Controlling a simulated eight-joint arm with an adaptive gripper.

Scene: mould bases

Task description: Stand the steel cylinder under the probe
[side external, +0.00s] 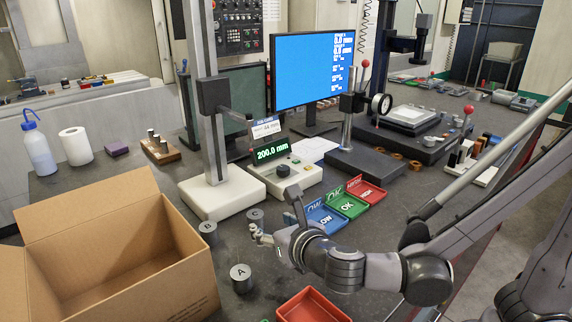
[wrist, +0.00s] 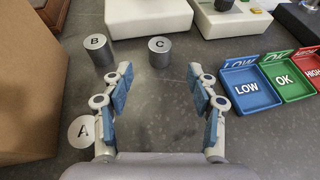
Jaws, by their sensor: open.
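Three steel cylinders stand upright on the dark bench: A (side external: 241,278), B (side external: 208,233) and C (side external: 255,217). In the wrist view, A (wrist: 82,132) is left of the left finger, partly cut by it. B (wrist: 98,50) is ahead to the left, and C (wrist: 159,53) is straight ahead, beyond the fingertips. My gripper (side external: 260,236) is low over the bench, beside C; its open, empty fingers show in the wrist view (wrist: 160,84). The height gauge has a tall column (side external: 213,145), a dark carriage and a white base (side external: 222,196). The probe tip is hard to make out.
An open cardboard box (side external: 110,255) stands close at left. The readout (side external: 272,152) shows 200.0 mm. LOW (side external: 320,217), OK (side external: 345,204) and HIGH (side external: 367,190) trays lie right of the gauge. A red tray (side external: 313,306) sits in front. Bare bench lies between the fingers.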

